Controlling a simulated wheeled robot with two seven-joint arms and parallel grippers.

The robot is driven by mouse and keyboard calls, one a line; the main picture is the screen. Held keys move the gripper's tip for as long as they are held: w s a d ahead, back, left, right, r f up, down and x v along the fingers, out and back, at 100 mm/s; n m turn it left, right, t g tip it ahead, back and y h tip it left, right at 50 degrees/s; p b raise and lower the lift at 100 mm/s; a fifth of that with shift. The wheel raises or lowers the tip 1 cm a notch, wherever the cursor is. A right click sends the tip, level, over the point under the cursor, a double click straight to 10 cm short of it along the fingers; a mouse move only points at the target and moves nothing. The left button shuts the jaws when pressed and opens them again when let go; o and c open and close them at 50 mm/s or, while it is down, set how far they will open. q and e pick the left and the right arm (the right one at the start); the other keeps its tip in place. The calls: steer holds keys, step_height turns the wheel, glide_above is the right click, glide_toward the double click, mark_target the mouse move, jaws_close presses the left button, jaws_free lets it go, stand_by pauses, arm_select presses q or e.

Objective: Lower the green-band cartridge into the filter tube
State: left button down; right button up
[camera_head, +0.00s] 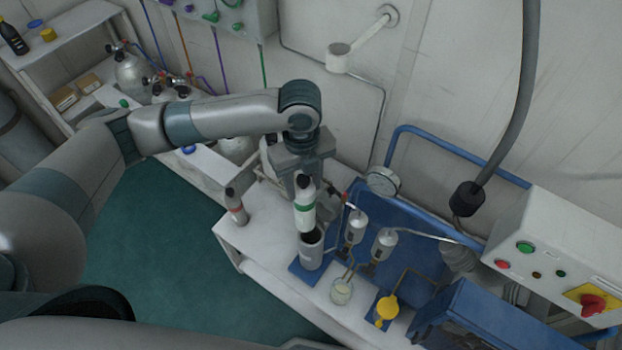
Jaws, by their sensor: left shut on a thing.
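The green-band cartridge (305,215) is white with a dark top and a green band. My left gripper (303,180) is shut on its upper part and holds it upright. The filter tube (311,250) is a grey open cylinder with a dark mouth, standing on a blue base plate (303,273) on the white bench. The cartridge's lower end is over the tube's mouth; I cannot tell whether it is slightly above or just inside the rim. My right gripper is not in view.
A red-band cartridge (236,205) stands on the bench (262,236) to the left. Right of the tube are small metal canisters (356,226), a glass jar (341,291), a yellow fitting (387,308) and a pressure gauge (382,181). A blue panel and pipe frame stand behind.

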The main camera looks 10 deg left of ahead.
arm_select(q)
steer(key=m, duration=0.2)
steer(key=d+m+p, duration=0.1)
steer(key=m, duration=0.1)
steer(key=shift+w+d+r+p, duration=0.1)
steer(key=shift+d+r+p, duration=0.05)
steer(key=shift+p, duration=0.15)
steer(key=shift+d+m, duration=0.2)
steer(key=shift+m, duration=0.7)
steer(key=shift+f, duration=0.2)
steer(key=shift+f, duration=0.1)
steer(key=shift+f, duration=0.45)
step_height(320, 180, down, 3)
steer(key=b, duration=0.3)
steer(key=shift+f, duration=0.2)
steer(key=shift+f+b, duration=0.45)
steer(key=shift+b, duration=0.15)
steer(key=shift+p, duration=0.3)
